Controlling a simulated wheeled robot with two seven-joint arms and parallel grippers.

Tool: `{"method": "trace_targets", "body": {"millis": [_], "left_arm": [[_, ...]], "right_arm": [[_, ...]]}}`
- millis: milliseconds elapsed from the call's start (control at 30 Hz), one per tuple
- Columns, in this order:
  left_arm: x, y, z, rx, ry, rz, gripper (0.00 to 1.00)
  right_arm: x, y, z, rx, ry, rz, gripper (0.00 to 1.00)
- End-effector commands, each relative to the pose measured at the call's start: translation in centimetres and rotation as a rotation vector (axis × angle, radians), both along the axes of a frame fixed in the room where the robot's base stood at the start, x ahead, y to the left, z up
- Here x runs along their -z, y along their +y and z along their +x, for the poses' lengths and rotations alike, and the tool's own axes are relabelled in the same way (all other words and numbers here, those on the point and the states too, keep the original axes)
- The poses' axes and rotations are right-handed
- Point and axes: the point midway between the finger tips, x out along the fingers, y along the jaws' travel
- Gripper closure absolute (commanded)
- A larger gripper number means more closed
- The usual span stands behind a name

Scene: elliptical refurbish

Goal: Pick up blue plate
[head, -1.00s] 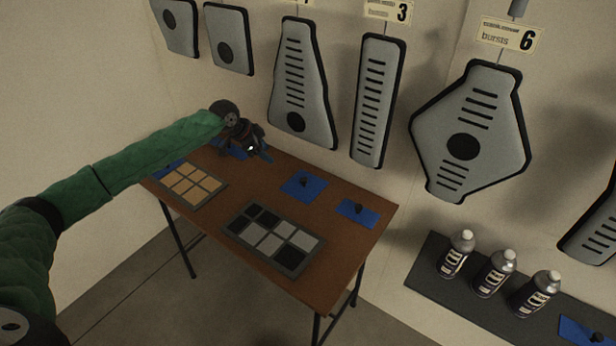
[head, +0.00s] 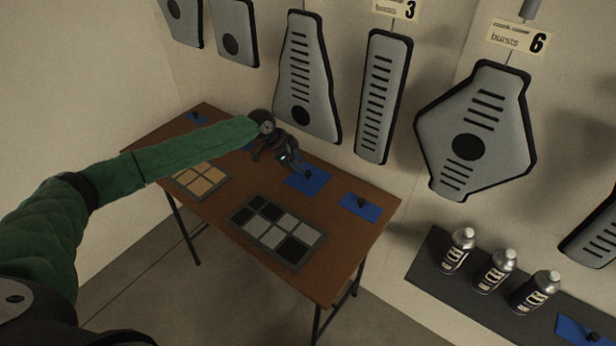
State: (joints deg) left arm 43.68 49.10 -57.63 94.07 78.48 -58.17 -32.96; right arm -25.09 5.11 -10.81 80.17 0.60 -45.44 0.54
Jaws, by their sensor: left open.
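Several blue plates with dark knobs are in the head view. One blue plate (head: 310,184) lies on the brown table, just right of and below my left gripper (head: 287,165). Another blue plate (head: 362,208) lies further right near the table's right corner. A third blue plate (head: 196,118) lies at the table's far left. A bit of blue also shows behind my left wrist, mostly hidden. My left gripper is open, with its fingers close to the knob of the middle plate; I cannot tell whether they touch it. My right gripper is not in view.
The brown table (head: 215,205) also bears a tan-squared tray (head: 203,180) and a tray of grey and black squares (head: 277,231). Grey panels hang on the wall behind. Bottles (head: 459,250) and another blue plate (head: 585,329) sit on a dark shelf at the lower right.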

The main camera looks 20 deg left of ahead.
Motion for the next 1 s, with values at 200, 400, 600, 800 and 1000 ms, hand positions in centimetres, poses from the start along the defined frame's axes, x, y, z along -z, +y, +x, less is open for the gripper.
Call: {"method": "trace_targets", "body": {"millis": [200, 400, 600, 800, 1000], "left_arm": [[2.3, -1.5, 0.6, 0.0, 0.002, 0.0, 0.52], [3.8, -2.3, 1.0, 0.001, 0.001, 0.001, 0.52], [3.9, -2.3, 1.0, 0.0, 0.0, 0.001, 0.52], [3.9, -2.3, 1.0, 0.0, 0.0, 0.001, 0.83], [3.9, -2.3, 1.0, 0.0, 0.0, 0.001, 0.9]], "right_arm": [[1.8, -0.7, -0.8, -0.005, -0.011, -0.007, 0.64], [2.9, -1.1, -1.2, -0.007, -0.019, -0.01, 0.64], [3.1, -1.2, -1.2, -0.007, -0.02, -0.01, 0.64], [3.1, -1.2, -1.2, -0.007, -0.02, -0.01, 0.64], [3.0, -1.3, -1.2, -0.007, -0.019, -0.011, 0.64]]}}
